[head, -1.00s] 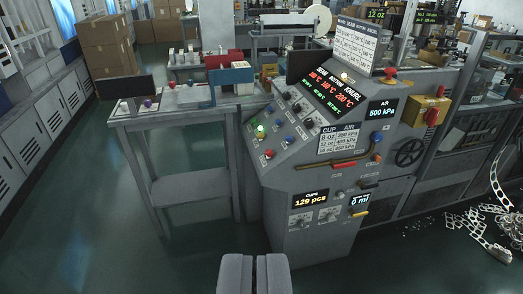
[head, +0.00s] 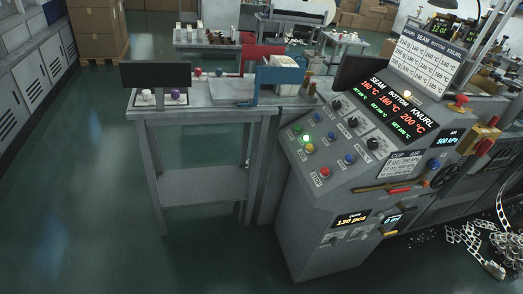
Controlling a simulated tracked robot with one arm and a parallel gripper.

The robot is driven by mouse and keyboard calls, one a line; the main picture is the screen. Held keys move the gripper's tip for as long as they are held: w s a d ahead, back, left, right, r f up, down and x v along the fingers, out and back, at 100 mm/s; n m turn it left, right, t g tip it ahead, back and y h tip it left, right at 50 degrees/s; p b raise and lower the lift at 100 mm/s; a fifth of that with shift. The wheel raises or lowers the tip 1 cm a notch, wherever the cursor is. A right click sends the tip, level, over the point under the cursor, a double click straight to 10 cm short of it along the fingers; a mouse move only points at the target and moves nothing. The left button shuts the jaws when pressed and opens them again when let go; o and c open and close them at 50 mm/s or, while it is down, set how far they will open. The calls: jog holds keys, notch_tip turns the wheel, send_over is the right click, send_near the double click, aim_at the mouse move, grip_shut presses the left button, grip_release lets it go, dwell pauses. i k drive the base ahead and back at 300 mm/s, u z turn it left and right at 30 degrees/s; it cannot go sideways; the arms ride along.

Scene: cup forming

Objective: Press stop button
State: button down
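The control console (head: 345,225) stands right of centre with a sloped panel. A red button (head: 324,172) sits at the panel's lower left, with a small label below it that is too small to read surely. A larger red mushroom knob (head: 461,100) sits at the console's upper right. My gripper is out of the picture now, so its fingers and their state are hidden.
A grey side table (head: 205,112) stands left of the console, with a dark screen (head: 155,74) and a blue bracket on it. Cartons (head: 97,30) stand at the back left. The green floor (head: 115,215) at the front left is clear. Metal scrap (head: 470,240) lies at the right.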

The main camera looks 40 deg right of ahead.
aim_at(325, 171)
jog(key=z, duration=0.15)
jog(key=i, duration=1.3)
jog(key=z, duration=0.75)
